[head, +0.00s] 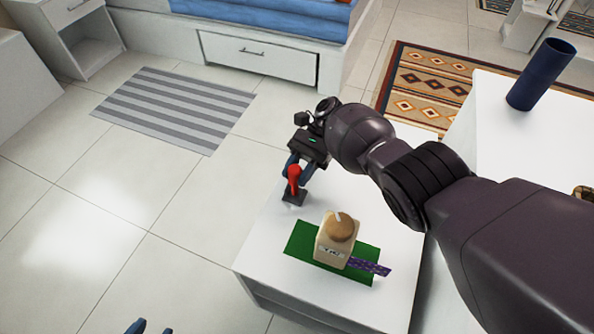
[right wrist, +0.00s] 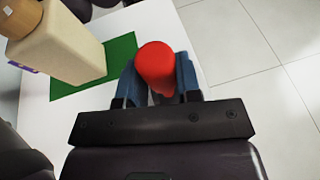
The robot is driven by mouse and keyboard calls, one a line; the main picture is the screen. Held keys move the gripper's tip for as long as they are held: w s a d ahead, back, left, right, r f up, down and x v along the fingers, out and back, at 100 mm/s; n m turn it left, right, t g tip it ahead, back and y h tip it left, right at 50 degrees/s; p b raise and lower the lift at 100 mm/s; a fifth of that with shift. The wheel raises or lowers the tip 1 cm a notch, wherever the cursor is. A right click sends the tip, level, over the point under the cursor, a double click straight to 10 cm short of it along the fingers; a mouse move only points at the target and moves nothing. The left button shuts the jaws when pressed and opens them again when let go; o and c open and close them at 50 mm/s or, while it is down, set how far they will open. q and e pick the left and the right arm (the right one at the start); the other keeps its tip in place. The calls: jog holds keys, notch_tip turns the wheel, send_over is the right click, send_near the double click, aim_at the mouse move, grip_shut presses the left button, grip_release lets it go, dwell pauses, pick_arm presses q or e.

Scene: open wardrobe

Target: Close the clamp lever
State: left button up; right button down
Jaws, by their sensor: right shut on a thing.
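The clamp has a red lever handle (head: 294,174) standing roughly upright on a dark base (head: 293,198) near the left edge of the white table (head: 262,232). My right gripper (head: 297,168) is at the lever, coming from above and behind. In the right wrist view, its blue fingers (right wrist: 158,75) stand on either side of the red handle (right wrist: 156,62), shut on it. The clamp's base is hidden in the right wrist view. Two blue fingertips of my left gripper (head: 150,329) show at the bottom edge of the head view, apart, with nothing seen between them.
A beige bottle with a wooden cap (head: 336,240) stands on a green mat (head: 303,240), with a purple patterned strip (head: 372,267) beside it. A dark blue cylinder (head: 541,75) stands on another white surface at the right.

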jog(key=c, duration=0.8)
grip_release()
jog(key=shift+w, duration=0.1)
jog(key=b+v, duration=0.3)
jog(key=v, duration=0.4)
jog(key=shift+w+d, duration=0.15)
jog(key=shift+r, duration=0.2)
